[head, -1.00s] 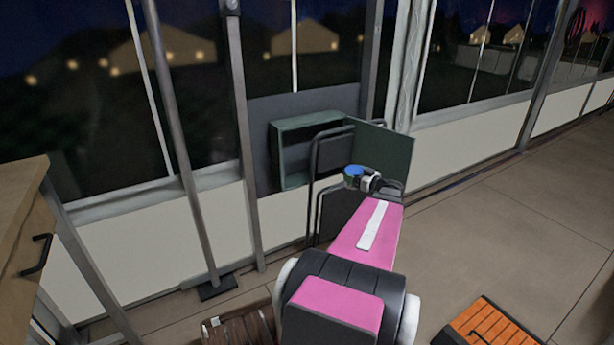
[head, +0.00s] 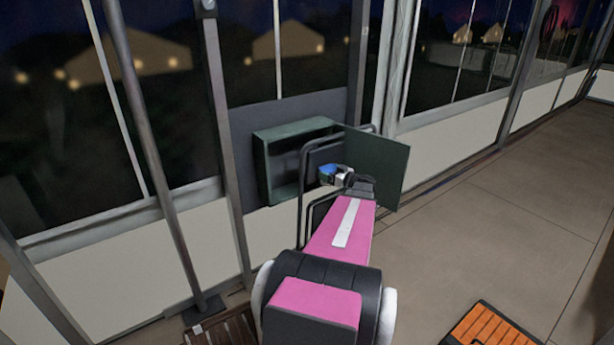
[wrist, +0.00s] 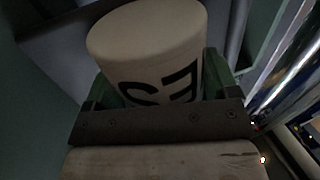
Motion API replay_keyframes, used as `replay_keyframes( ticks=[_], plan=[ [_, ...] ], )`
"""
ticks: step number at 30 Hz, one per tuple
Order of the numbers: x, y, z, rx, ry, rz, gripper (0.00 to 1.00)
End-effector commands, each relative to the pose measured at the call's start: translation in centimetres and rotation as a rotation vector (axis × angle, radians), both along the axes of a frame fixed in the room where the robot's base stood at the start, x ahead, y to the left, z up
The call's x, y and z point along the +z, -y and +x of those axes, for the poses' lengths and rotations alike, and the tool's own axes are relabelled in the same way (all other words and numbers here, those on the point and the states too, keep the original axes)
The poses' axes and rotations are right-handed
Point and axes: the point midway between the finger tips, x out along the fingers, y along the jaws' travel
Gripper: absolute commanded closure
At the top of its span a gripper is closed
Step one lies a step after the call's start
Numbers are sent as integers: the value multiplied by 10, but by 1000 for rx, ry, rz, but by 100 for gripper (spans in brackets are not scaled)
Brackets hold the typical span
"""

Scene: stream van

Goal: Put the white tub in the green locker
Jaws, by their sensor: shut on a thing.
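The green locker (head: 262,172) is fixed to a grey panel low in the window wall in the head view. Its door (head: 385,172) stands swung open to the right, and the inside that shows looks empty. My gripper (head: 334,176) is in front of the locker's right side, by the door, and outside the box. It is shut on the white tub (wrist: 150,45), which has black lettering and sits between green fingers in the wrist view. In the head view the held end shows small, with white and blue parts.
A dark tubular rail (head: 302,195) rises in front of the locker's right part, close to my arm. A grey pole (head: 150,165) stands to the left. A dark slatted wooden thing (head: 232,330) and an orange slatted one (head: 488,328) lie low in front. The floor to the right is clear.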

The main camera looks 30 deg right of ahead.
Motion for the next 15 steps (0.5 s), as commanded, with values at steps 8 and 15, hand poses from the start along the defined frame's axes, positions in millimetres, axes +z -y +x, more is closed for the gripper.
replay_keyframes(
  ticks=[8,15],
  plan=[
    [-1,-3,68,2,0,0,47],
    [-1,-8,122,2,1,0,47]
  ],
)
